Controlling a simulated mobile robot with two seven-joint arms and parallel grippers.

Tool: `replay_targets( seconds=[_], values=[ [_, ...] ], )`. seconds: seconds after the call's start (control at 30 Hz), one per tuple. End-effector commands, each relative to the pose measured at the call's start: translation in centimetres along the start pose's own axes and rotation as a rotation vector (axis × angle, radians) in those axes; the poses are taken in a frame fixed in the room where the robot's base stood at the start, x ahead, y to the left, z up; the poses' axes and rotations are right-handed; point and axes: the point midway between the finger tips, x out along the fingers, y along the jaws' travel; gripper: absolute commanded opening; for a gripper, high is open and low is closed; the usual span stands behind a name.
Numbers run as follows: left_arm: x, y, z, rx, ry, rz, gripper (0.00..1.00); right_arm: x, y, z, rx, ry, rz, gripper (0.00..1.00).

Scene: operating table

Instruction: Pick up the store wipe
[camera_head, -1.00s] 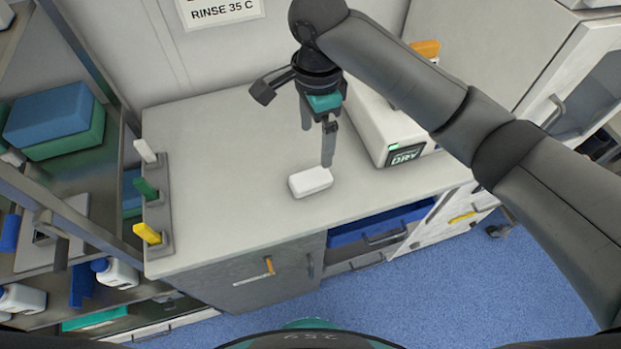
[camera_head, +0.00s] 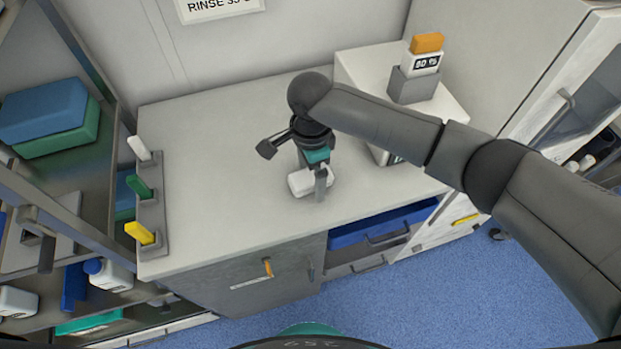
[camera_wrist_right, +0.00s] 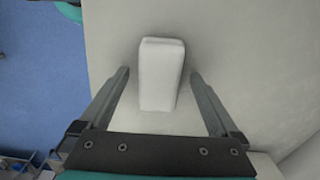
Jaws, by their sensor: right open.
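The wipe is a white rounded block (camera_head: 300,184) on the grey counter top, partly hidden behind my right gripper in the head view. My right gripper (camera_head: 317,188) points down over it. In the right wrist view the white block (camera_wrist_right: 160,75) lies between the two open fingers of the right gripper (camera_wrist_right: 160,80), with a gap on each side. The fingers are not touching it. My left gripper is not in view.
A white box-shaped device (camera_head: 362,70) with an orange-topped unit (camera_head: 427,44) stands behind my right arm. A rack with white, green and yellow handles (camera_head: 153,215) lines the counter's left edge. A blue drawer (camera_head: 380,224) is open below. The counter's left half (camera_head: 220,170) is clear.

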Motion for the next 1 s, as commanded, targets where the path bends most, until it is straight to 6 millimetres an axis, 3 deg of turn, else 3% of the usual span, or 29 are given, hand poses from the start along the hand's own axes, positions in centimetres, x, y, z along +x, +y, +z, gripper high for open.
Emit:
replay_targets(
  seconds=[0.23, 1.0],
  values=[
    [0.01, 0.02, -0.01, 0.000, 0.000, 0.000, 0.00, 0.14, 0.00, 0.04, -0.001, -0.001, 0.000, 0.97],
    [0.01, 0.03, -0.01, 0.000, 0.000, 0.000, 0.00, 0.12, 0.00, 0.02, -0.001, 0.000, -0.001, 0.11]
  ],
)
